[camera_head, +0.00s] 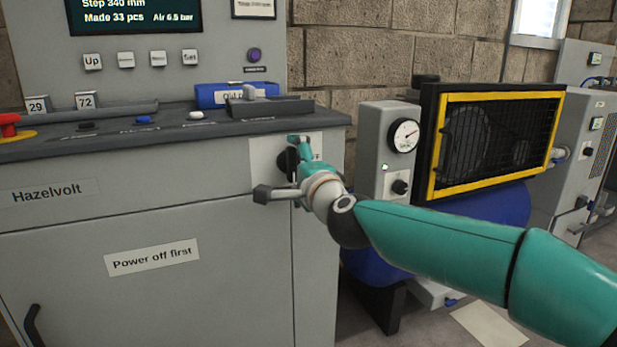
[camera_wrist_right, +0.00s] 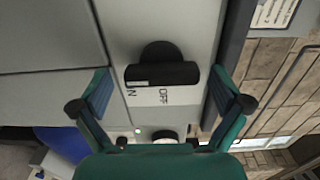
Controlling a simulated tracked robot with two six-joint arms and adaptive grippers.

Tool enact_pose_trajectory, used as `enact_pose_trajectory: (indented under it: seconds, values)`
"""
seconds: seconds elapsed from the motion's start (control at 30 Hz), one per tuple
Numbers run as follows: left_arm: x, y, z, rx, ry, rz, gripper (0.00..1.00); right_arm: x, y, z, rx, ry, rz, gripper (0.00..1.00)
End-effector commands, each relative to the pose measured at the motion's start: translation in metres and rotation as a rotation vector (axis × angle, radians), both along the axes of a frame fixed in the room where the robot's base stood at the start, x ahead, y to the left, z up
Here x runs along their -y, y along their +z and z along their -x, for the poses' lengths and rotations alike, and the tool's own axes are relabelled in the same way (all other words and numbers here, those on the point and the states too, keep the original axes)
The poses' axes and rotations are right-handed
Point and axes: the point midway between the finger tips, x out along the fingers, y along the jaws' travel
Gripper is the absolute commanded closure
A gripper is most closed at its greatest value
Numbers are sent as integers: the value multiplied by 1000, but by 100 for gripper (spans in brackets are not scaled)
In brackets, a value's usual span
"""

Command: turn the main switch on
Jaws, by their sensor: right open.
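The main switch (camera_head: 288,161) is a black rotary handle on a pale plate at the right end of the grey cabinet front. In the right wrist view the black handle (camera_wrist_right: 163,75) lies across the picture, with "OFF" and "ON" lettering on the plate beside it. My right gripper (camera_head: 293,166) is at the switch and partly covers it in the head view. In the wrist view its two fingers (camera_wrist_right: 163,105) are spread wide, one on each side of the handle, with visible gaps. Contact with the handle does not show. My left gripper is not in view.
The grey console top (camera_head: 170,128) holds a blue box (camera_head: 222,96) and a red button (camera_head: 9,124). A pressure gauge (camera_head: 405,135) and a yellow-framed black mesh guard (camera_head: 497,140) stand to the right, above a blue tank (camera_head: 505,206). A paper sheet (camera_head: 488,324) lies on the floor.

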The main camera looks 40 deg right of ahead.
Motion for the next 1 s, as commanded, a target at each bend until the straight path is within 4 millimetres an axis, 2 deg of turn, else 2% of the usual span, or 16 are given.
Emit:
enact_pose_trajectory:
  seconds: [0.17,0.4,0.6,0.77,1.0]
  values:
    - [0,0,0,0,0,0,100,-6,1,26,2,1,0,0]
    - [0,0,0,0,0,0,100,-17,0,74,2,1,-1,0]
    - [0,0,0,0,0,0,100,-24,-1,102,2,0,-3,0]
    - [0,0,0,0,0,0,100,-26,-2,112,-1,-2,-2,0]
    - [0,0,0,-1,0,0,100,-26,-2,112,-1,-2,-1,0]
